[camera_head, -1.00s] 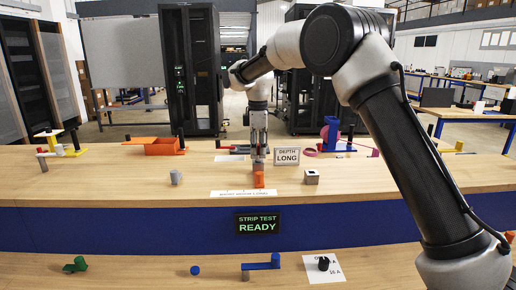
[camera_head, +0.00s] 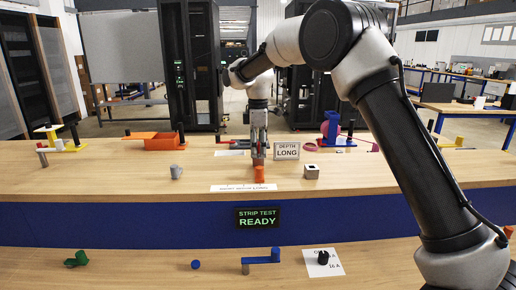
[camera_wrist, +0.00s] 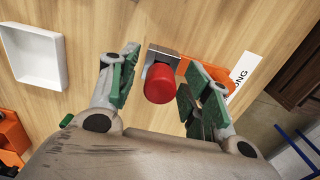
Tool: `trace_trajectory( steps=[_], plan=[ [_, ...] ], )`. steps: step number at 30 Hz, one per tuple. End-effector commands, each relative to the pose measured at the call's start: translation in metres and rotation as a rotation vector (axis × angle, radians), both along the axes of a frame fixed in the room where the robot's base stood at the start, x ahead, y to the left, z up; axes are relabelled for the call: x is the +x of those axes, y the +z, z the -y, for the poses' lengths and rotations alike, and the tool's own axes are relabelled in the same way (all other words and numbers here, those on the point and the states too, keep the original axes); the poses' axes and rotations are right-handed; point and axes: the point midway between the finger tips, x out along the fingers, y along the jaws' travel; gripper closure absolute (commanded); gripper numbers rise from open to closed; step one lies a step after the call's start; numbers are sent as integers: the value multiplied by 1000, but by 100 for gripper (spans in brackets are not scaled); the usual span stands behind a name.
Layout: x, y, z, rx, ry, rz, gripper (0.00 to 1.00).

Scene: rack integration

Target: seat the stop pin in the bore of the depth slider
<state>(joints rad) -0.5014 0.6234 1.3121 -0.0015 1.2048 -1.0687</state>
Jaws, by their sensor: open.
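My gripper (camera_wrist: 158,88) is open in the wrist view, its green-padded fingers on either side of a red cylinder (camera_wrist: 159,84). The cylinder stands against a grey metal block (camera_wrist: 160,54) with an orange part (camera_wrist: 194,68) beside it. I cannot tell which of these is the stop pin or the slider, or whether a pin sits in a bore. In the head view my gripper (camera_head: 258,156) points down over an orange-red piece (camera_head: 259,175) on the bench. The bore is hidden.
A white tray (camera_wrist: 33,53) shows in the wrist view. An orange bin (camera_head: 165,142) is farther back.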

Motion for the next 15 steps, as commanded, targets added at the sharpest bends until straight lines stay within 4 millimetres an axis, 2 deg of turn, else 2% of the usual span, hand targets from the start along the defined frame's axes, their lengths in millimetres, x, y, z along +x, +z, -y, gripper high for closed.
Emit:
trace_trajectory(
  steps=[5,15],
  plan=[
    [1,24,-1,3,0,5,52],
    [1,96,0,2,0,3,52]
  ],
)
